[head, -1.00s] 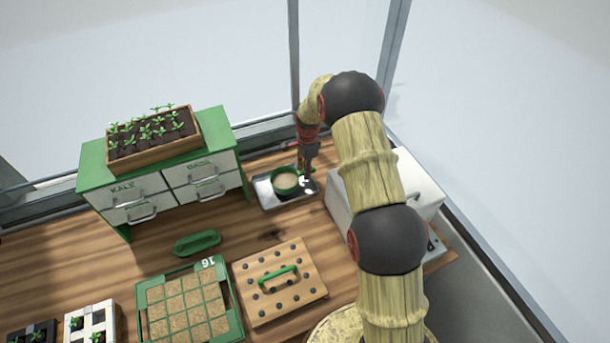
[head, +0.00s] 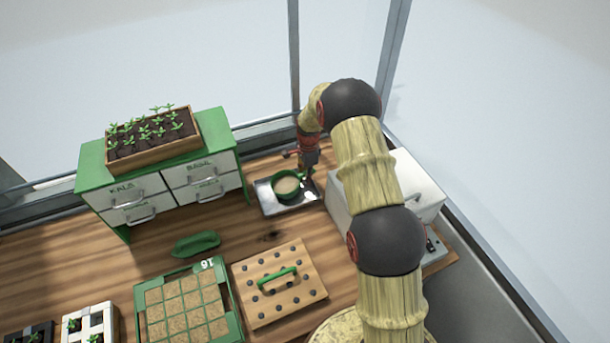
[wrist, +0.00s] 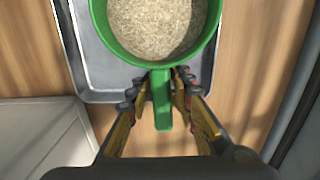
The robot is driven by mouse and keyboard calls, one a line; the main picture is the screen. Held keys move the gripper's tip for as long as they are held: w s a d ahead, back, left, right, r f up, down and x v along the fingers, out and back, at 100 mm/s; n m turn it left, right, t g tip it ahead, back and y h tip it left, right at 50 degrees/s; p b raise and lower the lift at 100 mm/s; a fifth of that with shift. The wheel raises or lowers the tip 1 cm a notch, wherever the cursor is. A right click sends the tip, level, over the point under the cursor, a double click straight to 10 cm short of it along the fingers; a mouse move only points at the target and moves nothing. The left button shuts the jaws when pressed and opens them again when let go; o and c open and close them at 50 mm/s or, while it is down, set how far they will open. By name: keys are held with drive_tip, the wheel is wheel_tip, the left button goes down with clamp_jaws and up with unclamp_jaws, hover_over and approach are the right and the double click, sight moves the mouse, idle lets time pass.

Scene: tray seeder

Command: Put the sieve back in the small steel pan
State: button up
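The sieve (head: 284,196) is a round green bowl with a handle, filled with pale tan grains. It is over the small steel pan (head: 267,203), towards the back of the bench; I cannot tell whether it rests on the pan floor or hovers just above. In the wrist view the sieve (wrist: 110,35) covers most of the grey pan (wrist: 100,72). Its green handle points towards me between the fingers. My gripper (wrist: 162,76) is shut on the handle near the bowl; from the head my gripper (head: 306,175) is at the sieve's right side.
A grey-white box machine (head: 345,205) stands right of the pan. A green drawer cabinet (head: 160,185) with a seedling box stands left. In front are a green scoop-like tool (head: 196,244), a dibber board (head: 280,285) and a green-framed cell tray (head: 190,305). Bare wood lies around the pan.

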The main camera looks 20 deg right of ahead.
drive_tip(key=shift+o, duration=1.2)
drive_tip(key=shift+s+a+f, duration=0.1)
drive_tip(key=shift+s+f, duration=0.25)
drive_tip(key=shift+f, duration=0.1)
drive_tip(key=shift+w+r, duration=0.15)
drive_tip(key=shift+w, duration=0.05)
drive_tip(key=shift+r, duration=0.2)
drive_tip(key=r, duration=0.4)
drive_tip(key=r+p, duration=0.1)
drive_tip(key=r, duration=0.8)
drive_tip(key=shift+w+d+r, duration=0.1)
drive_tip(key=shift+w+d, duration=0.15)
drive_tip(key=shift+d, duration=0.05)
drive_tip(key=s+a+r+n+t, duration=0.1)
drive_tip(key=s+a+r+n, duration=0.2)
drive_tip(key=r, duration=0.4)
drive_tip(key=s+a+r+n+t, duration=0.1)
drive_tip(key=s+r+n, duration=0.1)
drive_tip(key=s+r, duration=0.5)
drive_tip(key=s+a+r+n, duration=0.3)
drive_tip(key=r, duration=0.5)
drive_tip(key=s+a+r+n+t, duration=0.1)
drive_tip(key=s+n, duration=0.4)
drive_tip(key=s, duration=0.8)
drive_tip(key=s+a+r+n+t, duration=0.2)
drive_tip(key=s+a+r+n, duration=0.2)
drive_tip(key=s, duration=0.9)
drive_tip(key=shift+r+n+t, duration=0.3)
drive_tip(key=shift+r+n, duration=0.05)
drive_tip(key=shift+n, duration=0.15)
